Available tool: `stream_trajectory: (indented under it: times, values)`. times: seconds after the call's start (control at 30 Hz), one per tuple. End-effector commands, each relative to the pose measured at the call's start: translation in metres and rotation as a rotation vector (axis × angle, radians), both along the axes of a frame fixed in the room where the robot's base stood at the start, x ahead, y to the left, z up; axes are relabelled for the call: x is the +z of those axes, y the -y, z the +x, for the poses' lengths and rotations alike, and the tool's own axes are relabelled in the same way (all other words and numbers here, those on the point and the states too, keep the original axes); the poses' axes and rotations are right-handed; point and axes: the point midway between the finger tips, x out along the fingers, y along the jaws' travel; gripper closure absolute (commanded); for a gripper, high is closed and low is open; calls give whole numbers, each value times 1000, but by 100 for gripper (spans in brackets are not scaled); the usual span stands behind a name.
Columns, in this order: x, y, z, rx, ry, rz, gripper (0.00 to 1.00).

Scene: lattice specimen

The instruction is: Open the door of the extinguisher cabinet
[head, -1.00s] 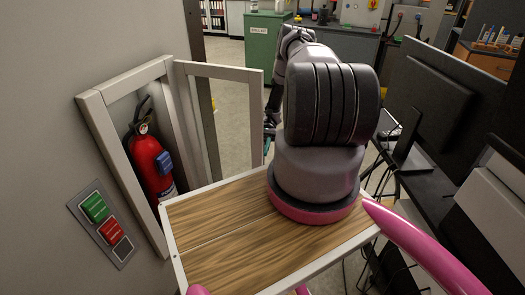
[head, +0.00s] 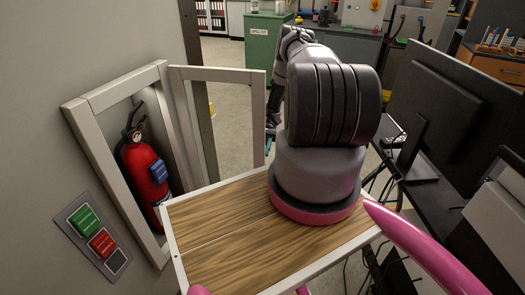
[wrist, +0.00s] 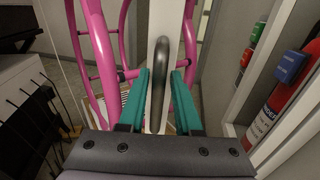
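The white extinguisher cabinet (head: 88,131) is on the wall at left in the head view. Its framed door (head: 259,120) stands swung out from the cabinet opening. A red extinguisher (head: 143,178) shows inside; part of it (wrist: 263,118) also shows at right in the wrist view. In the wrist view, my gripper (wrist: 160,73) has its teal fingers apart on either side of the door's dark handle (wrist: 158,88). Small gaps show beside the handle. The white door edge (wrist: 163,25) rises beyond it. In the head view my arm hides most of the gripper.
A black monitor (head: 450,105) and desk stand close on the right. A green cabinet (head: 267,38) stands at the back. Open floor shows beyond the door.

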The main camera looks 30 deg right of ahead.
Motion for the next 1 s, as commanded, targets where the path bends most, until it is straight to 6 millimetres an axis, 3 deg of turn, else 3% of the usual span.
stream_trajectory:
  times: [0.33, 0.63, 1.0]
  values:
    - [-1, 4, 5, 0, 1, 1, 68]
    - [-1, 31, 41, -3, 1, -2, 68]
    - [-1, 45, 59, 0, 1, -1, 68]
